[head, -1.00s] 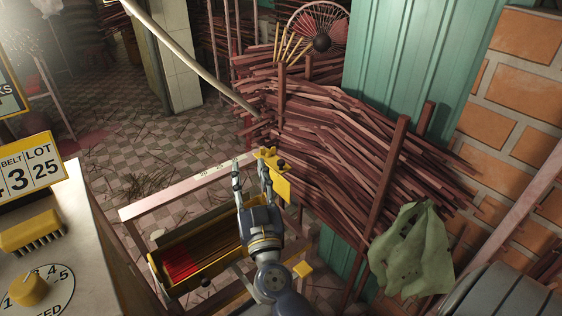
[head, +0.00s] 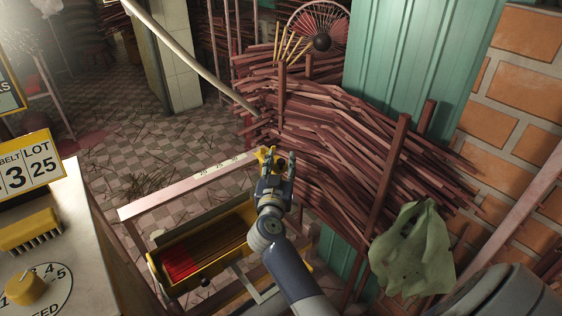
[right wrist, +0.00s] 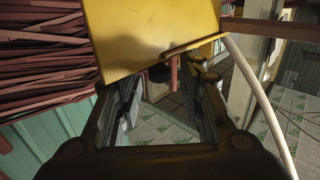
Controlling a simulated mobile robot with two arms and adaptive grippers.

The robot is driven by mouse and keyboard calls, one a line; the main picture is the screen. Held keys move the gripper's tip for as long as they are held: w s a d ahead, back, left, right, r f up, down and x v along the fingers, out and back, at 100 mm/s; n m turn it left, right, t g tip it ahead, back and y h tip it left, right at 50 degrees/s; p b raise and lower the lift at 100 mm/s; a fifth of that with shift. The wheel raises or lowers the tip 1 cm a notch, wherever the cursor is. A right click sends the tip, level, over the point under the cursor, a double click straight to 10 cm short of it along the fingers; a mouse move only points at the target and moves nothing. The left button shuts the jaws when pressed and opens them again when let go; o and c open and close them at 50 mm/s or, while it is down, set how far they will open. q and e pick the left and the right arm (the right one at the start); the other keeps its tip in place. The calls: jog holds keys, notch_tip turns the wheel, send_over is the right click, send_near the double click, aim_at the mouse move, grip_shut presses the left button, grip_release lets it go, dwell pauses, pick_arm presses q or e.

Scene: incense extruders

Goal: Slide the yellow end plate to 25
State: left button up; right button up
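The yellow end plate (head: 266,154) sits at the far right end of the pale rail (head: 160,201) in the head view, mostly hidden behind my right gripper (head: 278,162). Faint scale marks (head: 207,170) show on the rail, left of the plate; I cannot read them. In the right wrist view the plate (right wrist: 150,35) fills the top centre. A dark round knob (right wrist: 160,73) shows below it, between the spread fingers of my right gripper (right wrist: 163,92). The fingers are open; whether they touch the knob or plate is unclear. My left gripper is not in view.
A yellow tray (head: 152,262) with red and brown sticks lies below the rail. Stacked sticks (head: 330,150) and a green bag (head: 412,250) crowd the right.

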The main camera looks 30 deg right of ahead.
jog(key=shift+w+d, duration=0.5)
jog(key=shift+w, duration=0.05)
